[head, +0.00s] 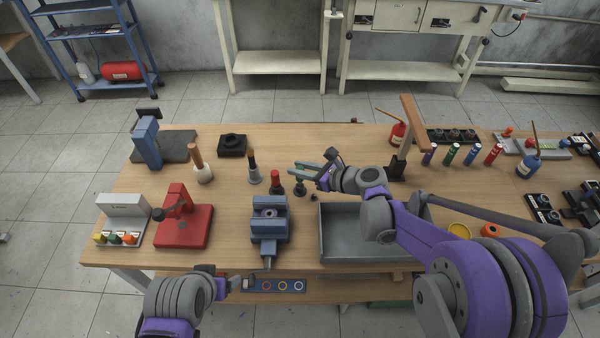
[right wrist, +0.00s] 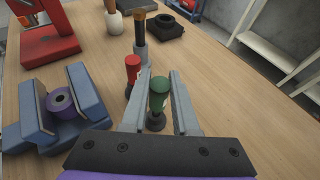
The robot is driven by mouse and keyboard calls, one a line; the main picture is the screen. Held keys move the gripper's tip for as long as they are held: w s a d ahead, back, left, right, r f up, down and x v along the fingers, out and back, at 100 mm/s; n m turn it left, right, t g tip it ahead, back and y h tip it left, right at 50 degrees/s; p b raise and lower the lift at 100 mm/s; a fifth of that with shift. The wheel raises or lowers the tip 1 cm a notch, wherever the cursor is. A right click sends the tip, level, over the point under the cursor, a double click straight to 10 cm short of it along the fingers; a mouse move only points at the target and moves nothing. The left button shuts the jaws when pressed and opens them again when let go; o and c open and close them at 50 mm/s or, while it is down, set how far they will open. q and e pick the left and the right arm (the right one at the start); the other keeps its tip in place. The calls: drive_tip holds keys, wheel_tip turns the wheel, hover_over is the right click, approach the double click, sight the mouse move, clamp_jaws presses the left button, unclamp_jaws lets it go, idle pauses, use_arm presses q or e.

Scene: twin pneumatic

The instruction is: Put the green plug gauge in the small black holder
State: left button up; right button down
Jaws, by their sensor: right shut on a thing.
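The green plug gauge (right wrist: 159,92) is upright between the fingers of my right gripper (right wrist: 160,88), which is shut on its green upper part. It also shows in the head view (head: 300,186), partly hidden by my right gripper (head: 312,173). Its lower end is dark; I cannot tell whether it touches the table or a base. A low black block with a round top (head: 232,145) stands farther back and left; it also shows in the right wrist view (right wrist: 165,25). I cannot tell whether it is the small black holder. My left gripper (head: 241,284) is low at the front edge, its jaw state unclear.
A red-topped piece (head: 275,181) stands close left of the green gauge. A blue vise (head: 269,222) and a grey tray (head: 350,246) are in front. A wooden-handled tool (head: 253,170) stands behind. Coloured cylinders (head: 449,155) stand at right. Bare tabletop lies behind my right gripper.

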drive_tip(key=shift+f, duration=0.9)
drive_tip(key=shift+f, duration=0.1)
drive_tip(key=c, duration=1.1)
unclamp_jaws()
drive_tip(key=shift+f, duration=0.1)
drive_tip(key=o, duration=0.4)
